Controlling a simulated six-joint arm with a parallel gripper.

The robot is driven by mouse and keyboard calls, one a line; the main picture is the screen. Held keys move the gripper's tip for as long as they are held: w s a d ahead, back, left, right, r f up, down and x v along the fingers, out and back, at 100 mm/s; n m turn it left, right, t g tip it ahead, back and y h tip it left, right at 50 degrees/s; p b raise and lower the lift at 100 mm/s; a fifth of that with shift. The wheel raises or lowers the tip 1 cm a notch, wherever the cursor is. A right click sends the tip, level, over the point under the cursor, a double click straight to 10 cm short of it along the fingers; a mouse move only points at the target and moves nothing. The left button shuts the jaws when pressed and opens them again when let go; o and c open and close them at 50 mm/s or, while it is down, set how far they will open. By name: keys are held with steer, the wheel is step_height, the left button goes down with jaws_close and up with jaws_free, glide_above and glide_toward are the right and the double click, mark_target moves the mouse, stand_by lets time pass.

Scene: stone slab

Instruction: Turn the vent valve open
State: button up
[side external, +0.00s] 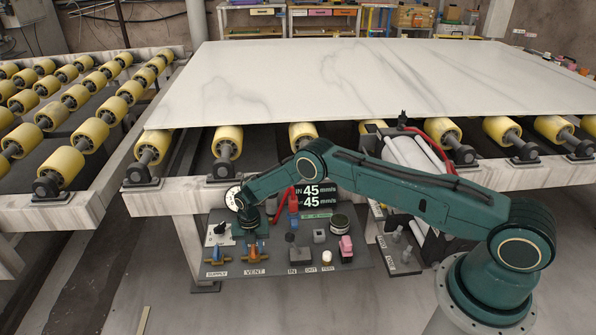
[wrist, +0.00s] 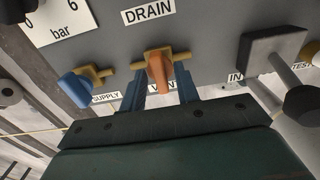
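The vent valve has an orange lever on a brass body and sits above the VENT label on the grey panel. It shows in the side view (side external: 254,251) and in the wrist view (wrist: 159,71). In the wrist view its lever points down toward my gripper, across the brass body. My gripper (wrist: 164,88) has two blue fingers, one on each side of the lever, with gaps visible between them and it. The fingers partly cover the VENT label. In the side view my gripper (side external: 250,228) is at the valve, its fingers hard to make out.
The blue-handled supply valve (wrist: 76,88) is close on the left. A grey square-based lever (wrist: 275,55) stands on the right. A gauge face marked bar (wrist: 58,25) is at upper left. The marble slab (side external: 340,80) lies on rollers above the panel (side external: 335,262).

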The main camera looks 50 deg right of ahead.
jaws_close()
steer(key=shift+m, duration=0.4)
steer(key=m, duration=1.2)
steer(key=shift+d, duration=0.1)
steer(key=m, duration=0.5)
stand_by(0.4)
